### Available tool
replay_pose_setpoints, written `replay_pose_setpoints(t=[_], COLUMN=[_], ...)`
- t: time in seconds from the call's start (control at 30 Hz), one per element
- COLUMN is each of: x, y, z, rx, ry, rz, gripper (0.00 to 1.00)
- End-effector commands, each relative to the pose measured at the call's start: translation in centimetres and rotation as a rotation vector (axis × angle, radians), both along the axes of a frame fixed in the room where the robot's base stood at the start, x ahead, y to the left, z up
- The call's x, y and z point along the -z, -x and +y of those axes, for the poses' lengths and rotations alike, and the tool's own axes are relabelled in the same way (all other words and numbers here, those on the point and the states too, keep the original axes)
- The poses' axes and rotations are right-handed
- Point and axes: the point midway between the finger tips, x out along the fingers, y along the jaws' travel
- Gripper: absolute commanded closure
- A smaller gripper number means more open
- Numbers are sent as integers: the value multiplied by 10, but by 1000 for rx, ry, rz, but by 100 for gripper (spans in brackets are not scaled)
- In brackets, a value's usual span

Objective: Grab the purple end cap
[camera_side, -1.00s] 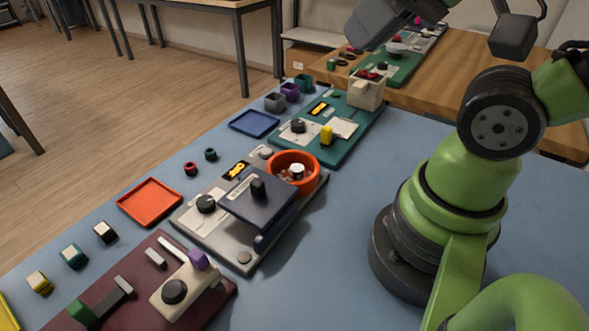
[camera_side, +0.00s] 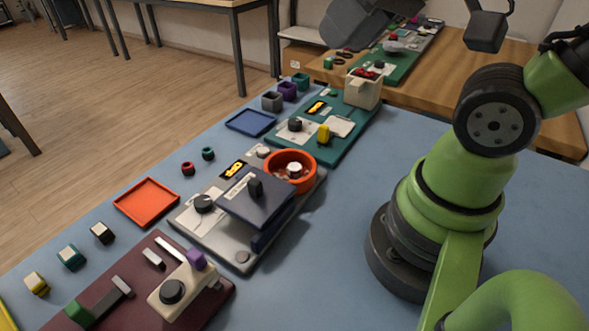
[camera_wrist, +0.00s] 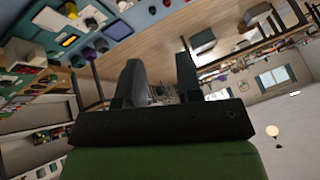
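A purple hollow, cup-like piece (camera_side: 287,91) stands on the blue table's far left edge, between a grey one (camera_side: 271,101) and a teal one (camera_side: 300,81). A second purple piece (camera_side: 196,259) sits on the cream block of the maroon board. I cannot tell which is the end cap. My gripper (camera_wrist: 160,65) shows in the wrist view with its two dark fingers apart and nothing visible between them. It is well away from both purple pieces.
A blue tray (camera_side: 250,123) and a red-orange tray (camera_side: 146,203) lie along the left edge. The green board (camera_side: 340,142), the grey board (camera_side: 188,219) with an orange bowl (camera_side: 290,165), and the maroon board (camera_side: 136,259) fill the middle. The blue tabletop (camera_side: 309,270) is clear in front.

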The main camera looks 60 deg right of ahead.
Motion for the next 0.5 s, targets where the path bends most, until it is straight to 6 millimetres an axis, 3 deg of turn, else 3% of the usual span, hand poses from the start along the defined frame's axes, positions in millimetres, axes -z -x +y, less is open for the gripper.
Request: replay_pose_setpoints(t=[0.27, 0.5], x=[52, 126], y=[-63, -98], z=[-24, -46], rx=[-404, -839], ry=[289, 431], rz=[198, 350], gripper=[67, 67])
